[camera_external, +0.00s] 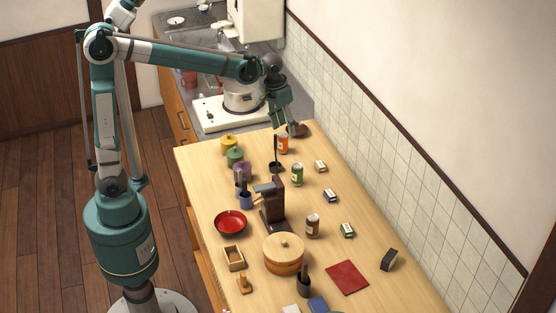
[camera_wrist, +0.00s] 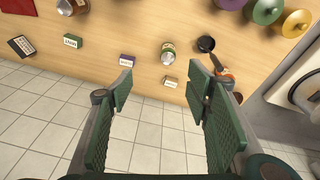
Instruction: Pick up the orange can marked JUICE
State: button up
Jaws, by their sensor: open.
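The orange can (camera_external: 283,145) stands upright at the far end of the wooden table, near the tiled wall. Its label is too small to read. In the wrist view the orange can (camera_wrist: 223,72) shows only in part, behind the tip of the right-hand finger. My gripper (camera_external: 286,122) hangs above and close to the can in the outside view. In the wrist view my gripper (camera_wrist: 161,83) is open, with nothing between its fingers, and the can is off to the right of the gap.
A dark round thing (camera_external: 301,130) lies beside the can. Small labelled boxes (camera_external: 320,166) line the wall side. Lidded pots (camera_external: 235,157) stand left. The tiled wall (camera_external: 345,120) is close.

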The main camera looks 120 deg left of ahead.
jog(key=s+a+f+n+p, duration=0.1)
jog(key=s+a, duration=0.1)
jog(key=a, duration=0.4)
jog(key=s+a+f+n+p, duration=0.1)
jog(key=s+a+f, duration=0.1)
jog(key=a, duration=0.5)
jog(key=n+g+h+p, duration=0.1)
jog(key=n+g+h, duration=0.1)
jog(key=n, duration=0.1)
send_near(283, 134)
notch_tip(283, 134, down, 7)
jog(key=shift+s+d+f, duration=0.1)
jog(key=shift+f, duration=0.4)
jog(key=shift+f, duration=1.3)
jog(key=shift+d+f, duration=0.1)
jog(key=shift+f, duration=2.5)
